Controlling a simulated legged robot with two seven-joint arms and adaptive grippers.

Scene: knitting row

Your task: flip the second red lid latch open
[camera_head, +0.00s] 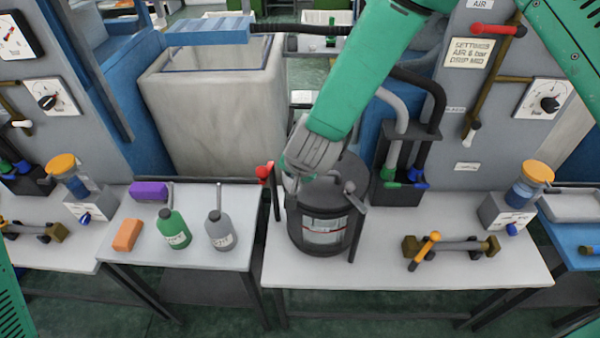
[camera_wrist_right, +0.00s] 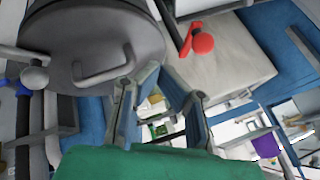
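A dark grey canister (camera_head: 322,215) with a lid stands on the middle table; in the right wrist view its lid (camera_wrist_right: 95,30) has a grey loop handle (camera_wrist_right: 105,65). A red latch (camera_head: 264,173) with a ball end stands up at the canister's left side; it also shows in the right wrist view (camera_wrist_right: 202,43). A grey lever (camera_head: 355,195) is on the canister's right side. My right gripper (camera_head: 291,184) is at the lid's left edge, just right of the red latch; in the right wrist view its fingers (camera_wrist_right: 160,92) are apart and empty. My left gripper is out of view.
Grey hoses run to a black holder (camera_head: 402,180) behind the canister. A brown bar with an orange lever (camera_head: 428,248) lies to its right. A green bottle (camera_head: 174,232) and grey bottle (camera_head: 219,231) stand on the left table. The middle table's front is clear.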

